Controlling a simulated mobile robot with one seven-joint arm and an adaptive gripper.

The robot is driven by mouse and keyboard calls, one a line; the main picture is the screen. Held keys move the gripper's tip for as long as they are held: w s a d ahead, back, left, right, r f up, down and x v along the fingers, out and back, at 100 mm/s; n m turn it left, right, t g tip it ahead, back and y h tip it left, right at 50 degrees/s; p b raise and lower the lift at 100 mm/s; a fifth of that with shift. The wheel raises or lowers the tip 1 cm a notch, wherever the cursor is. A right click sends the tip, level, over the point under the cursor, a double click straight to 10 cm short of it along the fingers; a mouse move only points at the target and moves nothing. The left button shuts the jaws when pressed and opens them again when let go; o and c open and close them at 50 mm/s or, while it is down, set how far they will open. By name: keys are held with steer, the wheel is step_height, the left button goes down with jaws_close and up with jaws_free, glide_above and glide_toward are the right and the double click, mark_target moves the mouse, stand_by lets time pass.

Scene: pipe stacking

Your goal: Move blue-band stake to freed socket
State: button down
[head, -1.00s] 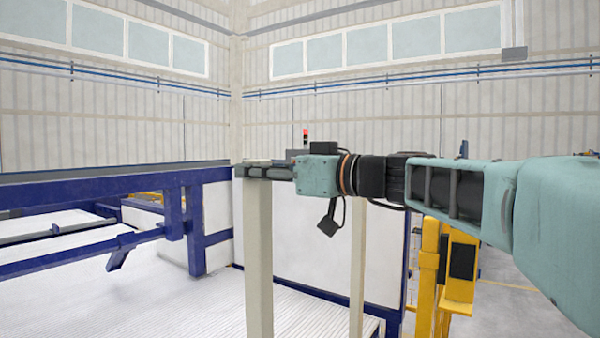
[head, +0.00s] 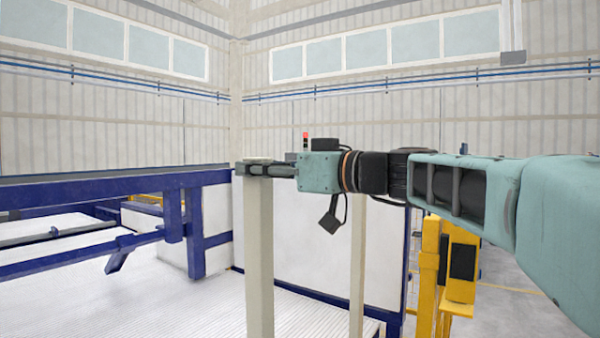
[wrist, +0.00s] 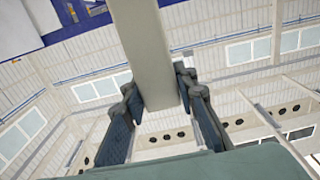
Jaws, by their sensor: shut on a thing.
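A tall pale beige stake (head: 259,255) stands upright in the head view, its top near my gripper and its lower end cut off by the frame edge. My gripper (head: 262,168) is shut on this stake close to its top. In the wrist view the same stake (wrist: 146,40) runs between the two dark fingers of my gripper (wrist: 157,88). No blue band shows on the visible part of the stake, and no socket is in view. A second pale post (head: 357,265) stands behind and to the right.
A blue steel frame (head: 90,190) spans the left, with a white ribbed platform (head: 110,285) below. A white panel with blue edging (head: 305,235) stands behind the stake. A yellow structure (head: 445,265) stands at right, below my arm.

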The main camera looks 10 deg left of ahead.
mark_target(267, 197)
steer(key=shift+s+f+b, duration=0.1)
steer(key=shift+f+b, duration=0.05)
steer(key=shift+b, duration=0.65)
stand_by(0.4)
steer(key=shift+f+b, duration=1.25)
steer(key=shift+b, duration=0.45)
steer(key=shift+f+b, duration=0.4)
steer(key=shift+b, duration=0.05)
steer(key=shift+f+b, duration=0.35)
steer(key=shift+b, duration=0.1)
steer(key=shift+f+b, duration=0.3)
steer(key=shift+b, duration=0.1)
steer(key=shift+f, duration=0.15)
